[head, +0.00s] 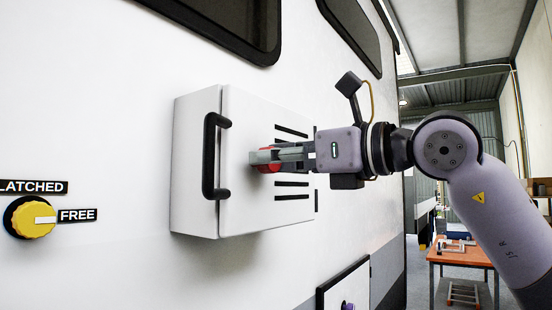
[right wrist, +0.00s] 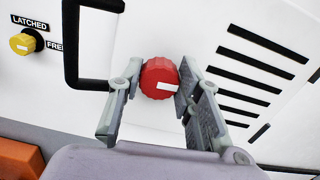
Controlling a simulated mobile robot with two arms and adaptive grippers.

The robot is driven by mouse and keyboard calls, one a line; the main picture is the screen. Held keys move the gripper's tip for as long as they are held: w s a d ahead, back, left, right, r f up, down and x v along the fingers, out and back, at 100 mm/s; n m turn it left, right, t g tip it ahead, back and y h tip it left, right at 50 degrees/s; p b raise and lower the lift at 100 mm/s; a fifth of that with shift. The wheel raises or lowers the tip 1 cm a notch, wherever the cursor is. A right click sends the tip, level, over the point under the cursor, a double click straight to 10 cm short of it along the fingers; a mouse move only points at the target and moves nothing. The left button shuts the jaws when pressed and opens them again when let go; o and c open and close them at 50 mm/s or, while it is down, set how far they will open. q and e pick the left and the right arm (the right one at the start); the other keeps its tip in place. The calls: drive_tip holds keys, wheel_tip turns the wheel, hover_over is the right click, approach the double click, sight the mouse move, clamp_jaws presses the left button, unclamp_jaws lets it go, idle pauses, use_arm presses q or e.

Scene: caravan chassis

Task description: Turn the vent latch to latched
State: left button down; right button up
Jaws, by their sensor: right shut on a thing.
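A yellow round knob (head: 33,218) with a white pointer sits on the white caravan wall at the far left. Its pointer faces right, toward the FREE label (head: 77,215); the LATCHED label (head: 34,187) is above it. The knob also shows at the upper left of the right wrist view (right wrist: 22,44). My right gripper (head: 262,158) is shut on a red knob (right wrist: 160,80) on the front of a white vent box (head: 195,165). The red knob's white mark points right in the right wrist view. My left gripper is in neither view.
The box juts out between my right gripper and the yellow knob. A black bar handle (head: 210,157) stands out from its front, left of the gripper. Black slots lie to the right. An orange table (head: 460,256) stands far off.

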drive_tip(key=shift+s+f+n, duration=0.1)
drive_tip(key=shift+n, duration=4.2)
drive_tip(key=shift+s+f+n, duration=0.1)
drive_tip(key=shift+n, duration=4.2)
drive_tip(key=shift+a, duration=0.1)
drive_tip(key=o, duration=1.1)
drive_tip(key=shift+o, duration=0.2)
drive_tip(key=v, duration=1.2)
